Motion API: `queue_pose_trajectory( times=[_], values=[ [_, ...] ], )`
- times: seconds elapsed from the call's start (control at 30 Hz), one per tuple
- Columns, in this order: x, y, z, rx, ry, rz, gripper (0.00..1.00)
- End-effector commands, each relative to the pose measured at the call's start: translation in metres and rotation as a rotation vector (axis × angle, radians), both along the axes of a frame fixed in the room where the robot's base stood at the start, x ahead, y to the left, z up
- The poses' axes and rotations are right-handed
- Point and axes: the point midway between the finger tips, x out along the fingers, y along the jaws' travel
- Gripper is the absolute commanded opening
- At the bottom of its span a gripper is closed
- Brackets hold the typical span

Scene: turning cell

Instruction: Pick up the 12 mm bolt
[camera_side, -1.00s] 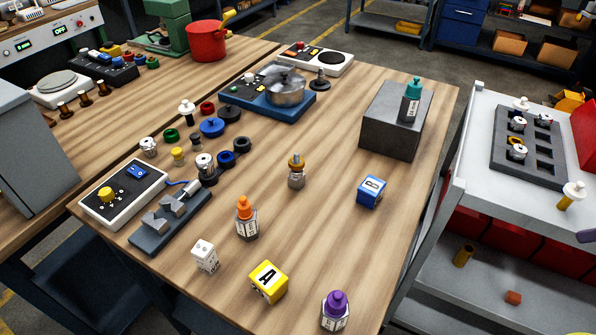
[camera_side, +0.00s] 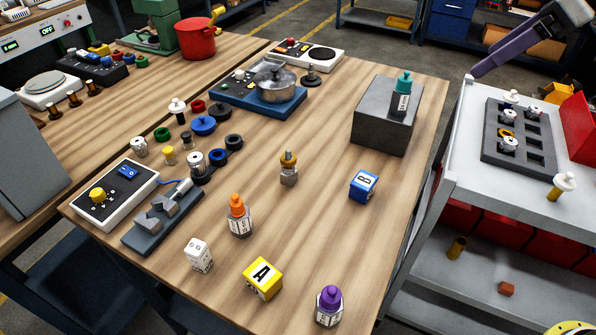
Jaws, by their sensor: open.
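I cannot tell which of the small upright metal parts is the 12 mm bolt; no size mark is readable. One small part with a brass-coloured upper part and grey base (camera_side: 289,168) stands upright mid-table. Several small capped parts stand in and by the dark slotted tray (camera_side: 520,160) on the white cart. One with a white top and brass stem (camera_side: 563,187) is on the cart beside the tray. A long purple finger of my gripper (camera_side: 505,52) reaches in at the top right, above the cart's far edge, apart from these parts. My gripper is open; its other finger is not clearly visible.
A grey block (camera_side: 380,125) carries a teal-capped bottle (camera_side: 401,95). Blue (camera_side: 363,186) and yellow (camera_side: 263,279) lettered cubes, a white block (camera_side: 199,255), and orange-capped (camera_side: 238,217) and purple-capped (camera_side: 329,306) bottles stand on the table. A red bin (camera_side: 580,125) borders the tray's right side.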

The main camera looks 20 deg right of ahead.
Motion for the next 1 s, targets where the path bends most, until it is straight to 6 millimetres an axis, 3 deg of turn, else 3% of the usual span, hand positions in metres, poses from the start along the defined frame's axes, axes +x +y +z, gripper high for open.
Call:
queue_pose_trajectory(
  times=[0.03, 0.23, 0.43, 0.6, 0.7, 1.0],
  values=[
    [0.022, 0.016, -0.002, -0.002, 0.009, 0.040, 0.79],
    [0.090, 0.080, -0.023, -0.012, 0.041, 0.183, 0.79],
    [0.139, 0.151, -0.076, -0.021, 0.100, 0.299, 0.79],
    [0.153, 0.195, -0.129, -0.035, 0.167, 0.355, 0.79],
    [0.150, 0.209, -0.155, -0.047, 0.207, 0.377, 0.79],
    [0.152, 0.227, -0.196, -0.056, 0.230, 0.394, 0.79]
  ],
)
